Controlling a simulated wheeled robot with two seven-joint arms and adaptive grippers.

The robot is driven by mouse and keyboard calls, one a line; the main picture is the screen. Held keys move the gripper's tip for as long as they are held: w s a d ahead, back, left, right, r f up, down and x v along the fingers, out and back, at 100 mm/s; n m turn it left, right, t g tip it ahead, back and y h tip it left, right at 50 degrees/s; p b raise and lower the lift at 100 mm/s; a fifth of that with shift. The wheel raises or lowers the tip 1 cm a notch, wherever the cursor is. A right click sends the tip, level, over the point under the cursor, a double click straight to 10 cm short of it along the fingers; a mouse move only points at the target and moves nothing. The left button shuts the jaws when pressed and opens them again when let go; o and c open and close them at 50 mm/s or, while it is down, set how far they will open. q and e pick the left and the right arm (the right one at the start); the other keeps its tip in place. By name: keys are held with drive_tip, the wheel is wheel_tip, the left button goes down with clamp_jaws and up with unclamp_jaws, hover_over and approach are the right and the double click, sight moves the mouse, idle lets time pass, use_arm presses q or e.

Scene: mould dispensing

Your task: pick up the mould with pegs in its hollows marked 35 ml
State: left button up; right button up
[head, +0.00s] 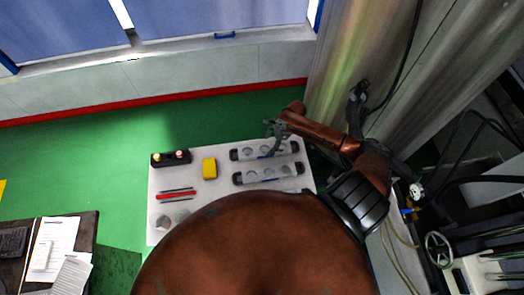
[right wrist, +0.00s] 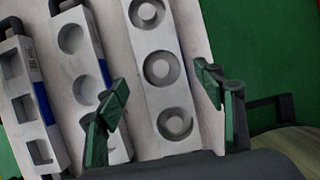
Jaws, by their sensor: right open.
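The mould with pegs (right wrist: 160,42) is a pale bar with round hollows, each with a peg that makes it look like a ring. It runs down the middle of the right wrist view. My right gripper (right wrist: 162,82) is open, one finger towards each side of this mould; contact cannot be told. In the head view my right gripper (head: 277,132) is over the far mould (head: 256,152) on the table. A plain round-hollow mould (right wrist: 86,62) and a square-hollow mould (right wrist: 27,103) lie to the left in the wrist view. No volume mark is readable. My left gripper is not seen.
The white table (head: 225,185) also holds a yellow block (head: 209,168), a black box with round knobs (head: 170,159), and red and dark sticks (head: 177,195). My body hides the near part. A metal column (head: 340,70) stands behind right.

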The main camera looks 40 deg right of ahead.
sight(265, 149)
drive_tip(key=shift+o, duration=0.8)
drive_tip(key=x, duration=0.5)
drive_tip(key=shift+d, duration=0.3)
drive_tip(key=shift+s, duration=0.1)
drive_tip(key=shift+c, duration=0.4)
clamp_jaws()
